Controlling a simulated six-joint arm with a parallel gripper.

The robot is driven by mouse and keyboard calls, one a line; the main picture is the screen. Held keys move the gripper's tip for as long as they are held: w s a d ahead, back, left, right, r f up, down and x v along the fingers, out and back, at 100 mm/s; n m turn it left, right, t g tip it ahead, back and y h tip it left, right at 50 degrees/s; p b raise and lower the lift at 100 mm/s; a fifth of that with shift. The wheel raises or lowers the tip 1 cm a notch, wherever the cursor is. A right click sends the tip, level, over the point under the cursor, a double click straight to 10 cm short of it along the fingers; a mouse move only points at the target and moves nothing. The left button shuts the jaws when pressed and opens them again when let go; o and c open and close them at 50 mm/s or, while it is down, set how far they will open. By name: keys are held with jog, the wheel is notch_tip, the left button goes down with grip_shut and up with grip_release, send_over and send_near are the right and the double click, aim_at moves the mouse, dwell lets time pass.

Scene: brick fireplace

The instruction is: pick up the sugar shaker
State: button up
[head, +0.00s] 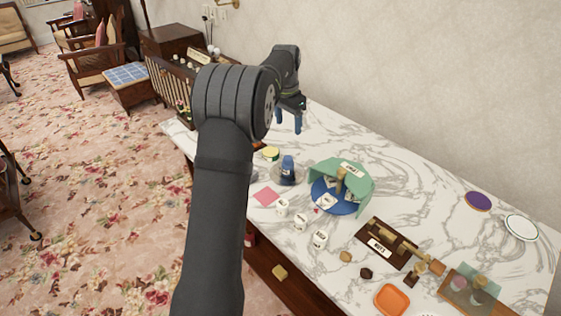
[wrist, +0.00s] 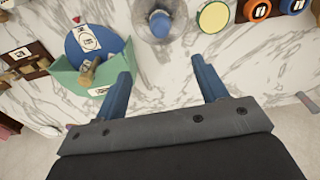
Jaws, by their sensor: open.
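I cannot tell for sure which thing is the sugar shaker; the labels are too small to read. A clear, rounded vessel with a blue part (head: 287,169) stands on the marble table; it also shows at the top of the wrist view (wrist: 160,22). A tan upright piece (head: 340,182) stands on a blue disc (head: 331,207) beside a green curved screen (head: 353,172). My gripper (head: 288,126) is open with nothing between its blue fingers. It hangs behind the clear vessel in the head view. In the wrist view the gripper (wrist: 160,76) points toward that vessel.
A yellow-lidded tin (head: 271,153) stands close to the clear vessel.

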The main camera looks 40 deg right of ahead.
aim_at(288, 159)
jog(key=s+a+f+n+t+h, duration=0.1)
jog(key=s+a+f+n+h, duration=0.15)
jog(key=a, duration=0.25)
jog(key=shift+h, duration=0.55)
jog(key=x, duration=1.3)
jog(key=shift+w+a, duration=0.2)
jog(key=shift+w, duration=0.15)
jog(key=shift+w+x, duration=0.2)
jog(key=shift+x, duration=1.05)
jog(key=shift+w+x, duration=0.2)
jog(key=shift+x, duration=1.1)
jog(key=shift+a, duration=0.1)
jog(key=shift+c, duration=0.3)
jog(key=c, duration=1.1)
